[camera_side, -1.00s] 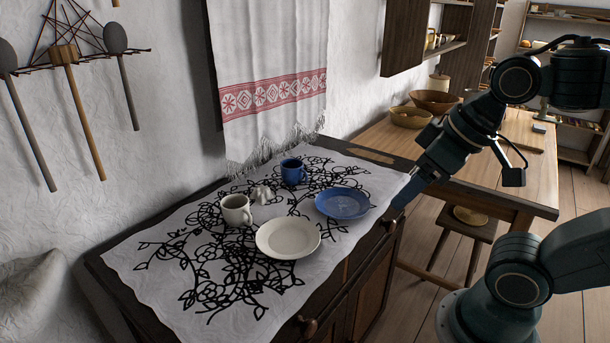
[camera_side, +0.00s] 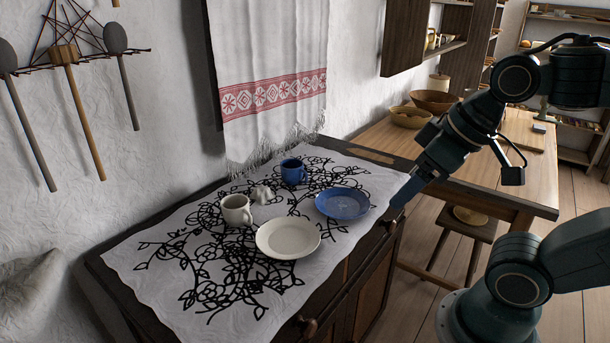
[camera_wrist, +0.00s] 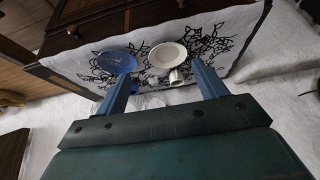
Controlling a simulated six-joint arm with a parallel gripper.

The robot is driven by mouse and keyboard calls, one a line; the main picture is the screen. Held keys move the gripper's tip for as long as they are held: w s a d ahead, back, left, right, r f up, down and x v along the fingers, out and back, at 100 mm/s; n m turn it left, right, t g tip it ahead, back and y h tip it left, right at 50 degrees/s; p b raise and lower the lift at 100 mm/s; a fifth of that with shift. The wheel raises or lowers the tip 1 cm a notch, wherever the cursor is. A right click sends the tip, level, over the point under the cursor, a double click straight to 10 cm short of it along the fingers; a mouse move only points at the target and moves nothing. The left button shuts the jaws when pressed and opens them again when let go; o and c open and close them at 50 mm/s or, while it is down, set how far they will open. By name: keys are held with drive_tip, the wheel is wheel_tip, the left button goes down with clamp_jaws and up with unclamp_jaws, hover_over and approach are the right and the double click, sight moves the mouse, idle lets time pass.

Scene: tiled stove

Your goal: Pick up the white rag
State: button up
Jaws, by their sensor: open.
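The white rag (camera_side: 262,194) is a small crumpled lump on the patterned cloth, between the white mug (camera_side: 236,210) and the blue mug (camera_side: 293,172). In the wrist view, the rag is too small and crowded to make out surely. My gripper (camera_side: 405,192) is at the right edge of the cabinet, beyond the blue plate (camera_side: 343,203) and apart from the rag. In the wrist view, my gripper (camera_wrist: 162,74) has its two blue fingers wide apart, with nothing held between them.
A white plate (camera_side: 288,238) lies in front of the rag, close to the white mug. The patterned cloth (camera_side: 160,290) is bare at the front left. A fringed towel (camera_side: 265,60) hangs behind. A wooden table (camera_side: 535,185) with bowls stands to the right.

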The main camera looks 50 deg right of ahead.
drive_tip(key=w+d+r+m+g, duration=0.1)
drive_tip(key=w+r+m, duration=0.5)
drive_tip(key=w, duration=0.6)
drive_tip(key=m+g, duration=0.5)
drive_tip(key=m, duration=0.7)
hover_over(261, 187)
wheel_tip(261, 187, down, 15)
drive_tip(key=shift+r, duration=0.1)
drive_tip(key=shift+f, duration=4.25)
drive_tip(key=shift+f, duration=0.15)
